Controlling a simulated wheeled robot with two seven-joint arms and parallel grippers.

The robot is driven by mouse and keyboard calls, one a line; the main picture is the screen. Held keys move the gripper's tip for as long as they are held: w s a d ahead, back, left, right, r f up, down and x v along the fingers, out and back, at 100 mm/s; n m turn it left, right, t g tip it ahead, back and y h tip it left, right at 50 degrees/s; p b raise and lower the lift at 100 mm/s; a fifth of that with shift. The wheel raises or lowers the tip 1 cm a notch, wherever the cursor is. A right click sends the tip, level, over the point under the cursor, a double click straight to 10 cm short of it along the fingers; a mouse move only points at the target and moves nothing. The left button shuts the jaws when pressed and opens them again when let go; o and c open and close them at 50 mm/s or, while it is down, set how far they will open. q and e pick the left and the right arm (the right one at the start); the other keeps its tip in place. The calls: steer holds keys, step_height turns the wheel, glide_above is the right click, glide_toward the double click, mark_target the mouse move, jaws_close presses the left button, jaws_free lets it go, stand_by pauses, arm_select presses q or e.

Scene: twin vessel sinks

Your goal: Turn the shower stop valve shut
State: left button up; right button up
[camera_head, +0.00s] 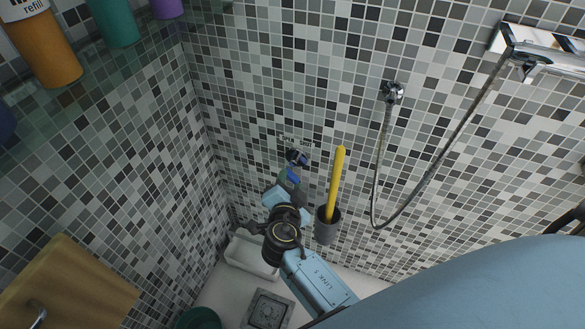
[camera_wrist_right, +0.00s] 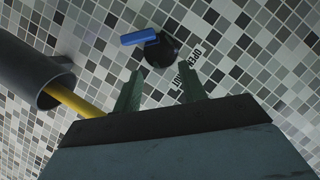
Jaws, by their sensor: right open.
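The shower stop valve has a dark round body (camera_head: 297,157) on the tiled wall. In the right wrist view its black body (camera_wrist_right: 160,50) carries a blue lever (camera_wrist_right: 138,37) that sticks out to the left, away from the lettering beside the valve. In the head view the blue lever (camera_head: 293,177) appears to point down. My right gripper (camera_head: 283,182) is beside the lever there. In the wrist view my right gripper (camera_wrist_right: 162,82) is open, fingers spread and empty, just below the valve. It seems apart from the lever. My left gripper is not in view.
A grey holder (camera_head: 326,228) with a yellow handle (camera_head: 337,180) stands close to the right of my gripper. A shower hose (camera_head: 425,185) hangs farther right. Bottles, such as an orange one (camera_head: 45,48), stand on a glass shelf at upper left. A wooden panel (camera_head: 70,285) is at lower left.

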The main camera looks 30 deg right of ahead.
mark_target(293, 164)
steer(key=x, duration=0.6)
steer(key=shift+w+d+f+b, duration=0.15)
steer(key=shift+w+b, duration=0.05)
steer(key=shift+b, duration=0.15)
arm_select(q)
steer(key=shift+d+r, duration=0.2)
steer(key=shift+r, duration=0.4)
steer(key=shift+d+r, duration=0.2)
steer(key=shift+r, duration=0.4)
arm_select(e)
steer(key=shift+w+d+f, duration=0.2)
steer(key=shift+w+d, duration=0.15)
steer(key=shift+w, duration=0.2)
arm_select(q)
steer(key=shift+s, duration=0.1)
arm_select(e)
steer(key=shift+c, duration=0.3)
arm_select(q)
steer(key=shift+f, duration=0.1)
arm_select(e)
jaws_close()
